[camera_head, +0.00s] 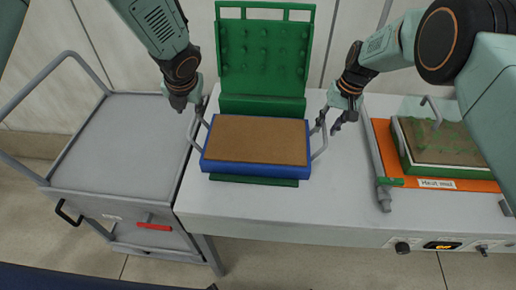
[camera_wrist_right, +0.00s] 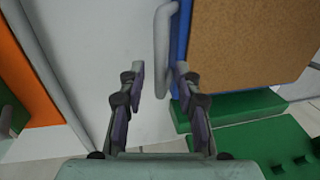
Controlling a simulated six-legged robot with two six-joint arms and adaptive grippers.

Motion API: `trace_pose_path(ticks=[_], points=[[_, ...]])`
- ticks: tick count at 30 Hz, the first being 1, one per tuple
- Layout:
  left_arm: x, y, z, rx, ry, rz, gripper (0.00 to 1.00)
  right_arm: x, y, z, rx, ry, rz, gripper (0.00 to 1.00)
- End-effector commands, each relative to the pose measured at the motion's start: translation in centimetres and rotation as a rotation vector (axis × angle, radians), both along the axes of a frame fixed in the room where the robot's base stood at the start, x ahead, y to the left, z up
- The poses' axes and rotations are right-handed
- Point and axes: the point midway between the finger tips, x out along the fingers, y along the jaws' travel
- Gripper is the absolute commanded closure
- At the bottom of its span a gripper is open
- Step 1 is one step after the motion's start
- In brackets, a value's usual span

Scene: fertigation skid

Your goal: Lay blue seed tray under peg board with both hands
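The blue seed tray (camera_head: 255,170), filled with brown soil, sits level in the middle of the bench, with a grey handle on each side. The green peg board (camera_head: 264,55) stands upright behind it, its pegs facing the tray. A green strip (camera_head: 254,181) shows below the tray's front edge. My left gripper (camera_head: 188,104) is at the upper end of the left handle (camera_head: 195,132); whether its fingers are closed is unclear. My right gripper (camera_head: 337,116) is beside the right handle (camera_head: 320,144). In the right wrist view the fingers (camera_wrist_right: 160,95) are apart, with the handle (camera_wrist_right: 163,50) just beyond them.
The white bench (camera_head: 270,215) is clear in front of the tray. At right, another planted tray (camera_head: 445,142) sits on an orange mat (camera_head: 383,140), beside a grey bar (camera_head: 376,160). A grey cart (camera_head: 120,140) stands against the left. Knobs (camera_head: 402,247) line the bench's front edge.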

Motion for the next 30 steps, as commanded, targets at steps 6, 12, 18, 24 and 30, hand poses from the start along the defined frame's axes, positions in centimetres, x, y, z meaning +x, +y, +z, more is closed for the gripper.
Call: trace_pose_path(ticks=[6, 12, 18, 24, 30], points=[[0.0, 0.0, 0.0, 0.000, 0.000, 0.000, 0.66, 0.0, -0.9, 4.8, -0.001, -0.005, 0.000, 0.67], [0.0, 0.0, 0.0, 0.000, 0.000, 0.000, 0.66, -0.2, -1.5, 8.0, -0.001, -0.004, -0.001, 0.67], [0.0, 0.0, 0.0, 0.000, 0.000, 0.000, 0.66, -0.3, -1.8, 9.5, 0.000, -0.002, 0.000, 0.67], [0.0, 0.0, 0.0, 0.000, 0.000, 0.000, 0.66, -0.3, -1.8, 9.7, -0.001, -0.002, 0.000, 0.67], [0.0, 0.0, 0.1, 0.000, 0.000, 0.000, 0.66, -0.3, -1.8, 9.8, -0.001, -0.002, 0.000, 0.67]])
